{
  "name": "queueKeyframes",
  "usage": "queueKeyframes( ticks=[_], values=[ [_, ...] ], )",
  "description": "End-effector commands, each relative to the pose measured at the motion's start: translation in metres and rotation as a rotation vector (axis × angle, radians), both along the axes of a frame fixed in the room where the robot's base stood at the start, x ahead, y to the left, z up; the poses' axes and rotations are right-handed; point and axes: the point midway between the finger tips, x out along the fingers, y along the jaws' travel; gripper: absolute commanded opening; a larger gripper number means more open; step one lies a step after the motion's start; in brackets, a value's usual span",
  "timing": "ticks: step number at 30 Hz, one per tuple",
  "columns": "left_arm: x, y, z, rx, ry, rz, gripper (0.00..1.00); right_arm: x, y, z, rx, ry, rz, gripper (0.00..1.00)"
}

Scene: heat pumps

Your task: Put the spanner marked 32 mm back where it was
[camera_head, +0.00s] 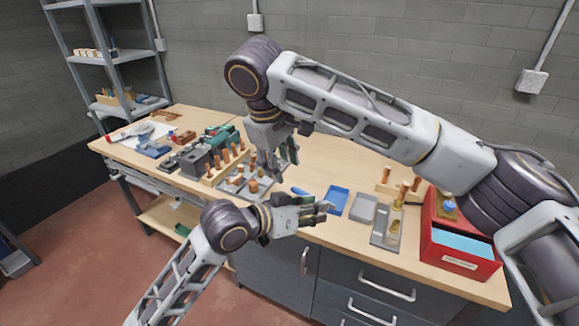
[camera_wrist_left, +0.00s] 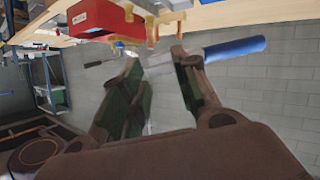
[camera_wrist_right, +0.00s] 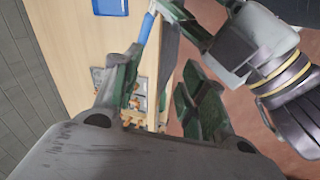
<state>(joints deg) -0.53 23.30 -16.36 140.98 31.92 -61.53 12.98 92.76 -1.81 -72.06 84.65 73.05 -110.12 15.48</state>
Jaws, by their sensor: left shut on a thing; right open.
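My left gripper (camera_head: 318,207) is shut on a long tool with a blue grip, which looks like the spanner (camera_wrist_left: 236,48). Its flat grey metal part runs between the fingers in the left wrist view. In the head view its blue grip (camera_head: 299,191) shows behind the left gripper, above the table's front part. It also shows in the right wrist view (camera_wrist_right: 147,27). No 32 mm mark is legible. My right gripper (camera_head: 281,162) is open and empty, above the middle of the table; its fingers (camera_wrist_right: 160,95) are apart in the right wrist view.
The wooden workbench (camera_head: 330,174) holds a blue tray (camera_head: 337,201), a grey tray (camera_head: 363,208), a red box (camera_head: 458,246) and a wooden block with copper-coloured pieces (camera_head: 226,166). My right arm hides part of the back right. A shelf rack (camera_head: 97,50) stands back left.

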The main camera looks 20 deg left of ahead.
Motion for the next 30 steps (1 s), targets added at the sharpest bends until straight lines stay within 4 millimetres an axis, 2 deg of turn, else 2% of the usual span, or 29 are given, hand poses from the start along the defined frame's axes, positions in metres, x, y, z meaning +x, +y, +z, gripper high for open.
queueKeyframes(
  ticks=[9,30],
  values=[
    [0.000,0.000,0.001,0.000,-0.002,0.000,0.01,0.018,-0.014,-0.022,-0.104,-0.089,-0.087,0.42],
    [0.000,0.000,0.001,0.000,-0.002,0.000,0.01,0.023,-0.018,-0.031,-0.116,-0.097,-0.097,0.42]
  ],
)
